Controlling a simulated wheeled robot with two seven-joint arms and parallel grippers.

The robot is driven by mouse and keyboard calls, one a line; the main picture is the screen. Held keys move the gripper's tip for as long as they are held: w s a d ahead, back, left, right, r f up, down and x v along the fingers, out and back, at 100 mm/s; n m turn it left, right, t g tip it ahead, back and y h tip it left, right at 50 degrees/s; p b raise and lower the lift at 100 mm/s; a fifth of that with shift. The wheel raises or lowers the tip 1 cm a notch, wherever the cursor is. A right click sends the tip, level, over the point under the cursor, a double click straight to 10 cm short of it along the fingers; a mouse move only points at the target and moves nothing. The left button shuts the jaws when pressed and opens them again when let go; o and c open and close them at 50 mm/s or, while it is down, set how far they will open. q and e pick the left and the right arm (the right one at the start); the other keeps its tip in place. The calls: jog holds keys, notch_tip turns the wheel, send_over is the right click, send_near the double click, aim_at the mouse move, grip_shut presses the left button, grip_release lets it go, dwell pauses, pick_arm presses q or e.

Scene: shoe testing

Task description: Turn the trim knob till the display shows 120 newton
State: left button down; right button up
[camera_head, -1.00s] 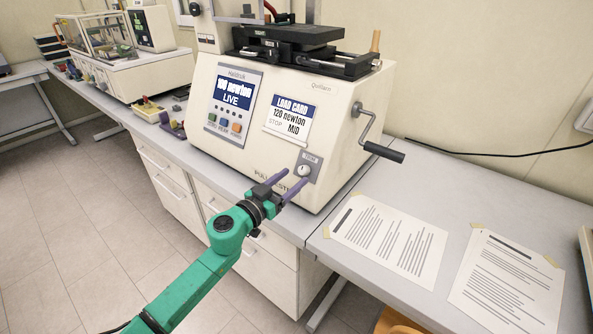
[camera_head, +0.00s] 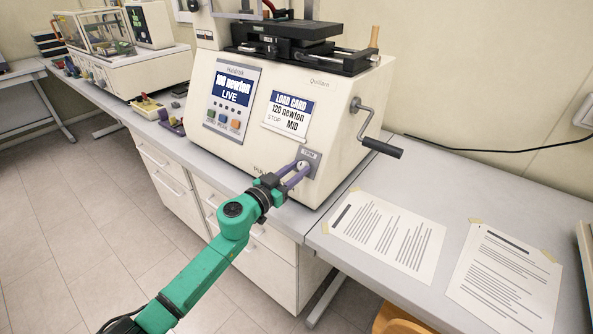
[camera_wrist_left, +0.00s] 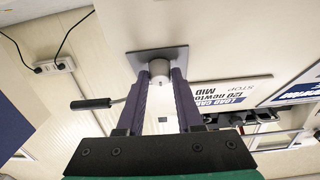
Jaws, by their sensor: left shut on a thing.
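The trim knob (camera_head: 302,165) is a small pale knob on a grey plate low on the right of the machine's front. It shows between my fingers in the left wrist view (camera_wrist_left: 159,68). My left gripper (camera_head: 297,172) reaches it from the front, its purple fingers closed on the knob's two sides. The blue display (camera_head: 233,88) at the machine's upper left shows a newton figure that looks like 100, over the word LIVE; its digits are blurred. The load card (camera_head: 290,113) beside it reads 120 newton, MID. My right gripper is not in view.
A crank with a black handle (camera_head: 382,148) sticks out from the machine's right side, above and right of the knob. Two printed sheets (camera_head: 388,236) are taped to the bench on the right. Small objects (camera_head: 147,107) lie on the bench left of the machine.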

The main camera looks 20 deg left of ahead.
pick_arm(q)
jog(key=m+h, duration=0.1)
jog(key=m, duration=0.2)
jog(key=shift+w+a+g, duration=0.1)
jog(key=shift+a+g, duration=0.05)
jog(key=shift+g, duration=0.25)
jog(key=shift+a+r+m+g+h, duration=0.1)
jog(key=shift+m+g+h, duration=0.35)
jog(key=shift+m, duration=0.65)
jog(key=shift+r+m+g+h, duration=0.1)
jog(key=shift+m+g+h, duration=0.35)
jog(key=shift+m, duration=0.65)
jog(key=shift+f, duration=0.1)
jog(key=c, duration=0.6)
grip_release()
jog(key=shift+o, duration=0.2)
jog(key=f+b+v, duration=0.1)
jog(key=b+v, duration=0.1)
jog(key=v, duration=1.2)
jog(key=shift+a+r+b, duration=0.2)
jog(key=shift+r+b, duration=0.1)
jog(key=shift+r, duration=0.1)
